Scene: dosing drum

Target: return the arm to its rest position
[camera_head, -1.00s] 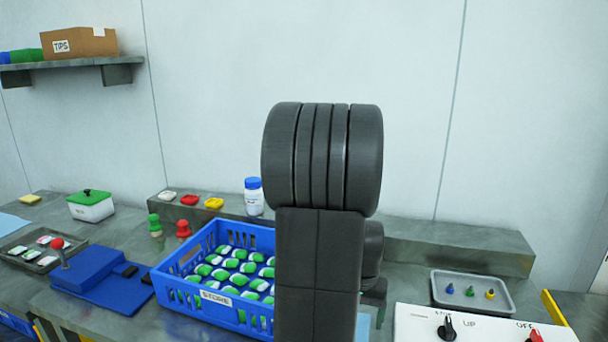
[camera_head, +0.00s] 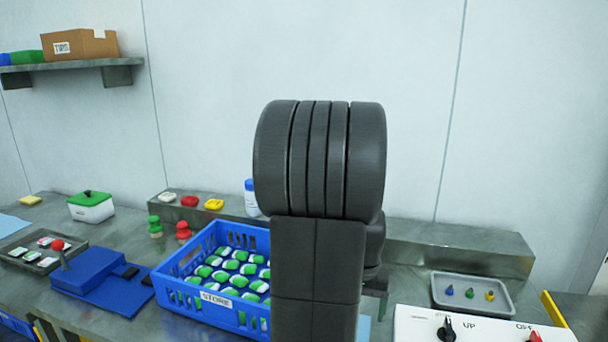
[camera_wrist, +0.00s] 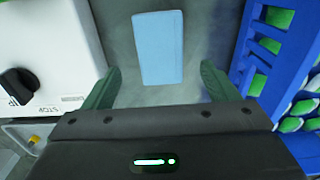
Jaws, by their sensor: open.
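My gripper (camera_wrist: 160,88) is open in the wrist view, with its two dark green fingers apart and nothing between them. It points down at the bench, where a light blue pad (camera_wrist: 158,48) lies just beyond the fingertips. The blue crate is to its right and the white control box to its left in that view. In the head view my dark arm stands upright in the middle and hides most of the gripper. It also covers the crate's right side.
The blue STORE crate (camera_head: 205,306) holds several green-and-white pieces. The white control box (camera_head: 410,322) has a black and a red knob. A grey tray (camera_head: 443,303) with small coloured pegs stands behind it. A blue joystick box (camera_head: 90,270) and a white-and-blue bottle (camera_head: 250,200) stand left of the arm.

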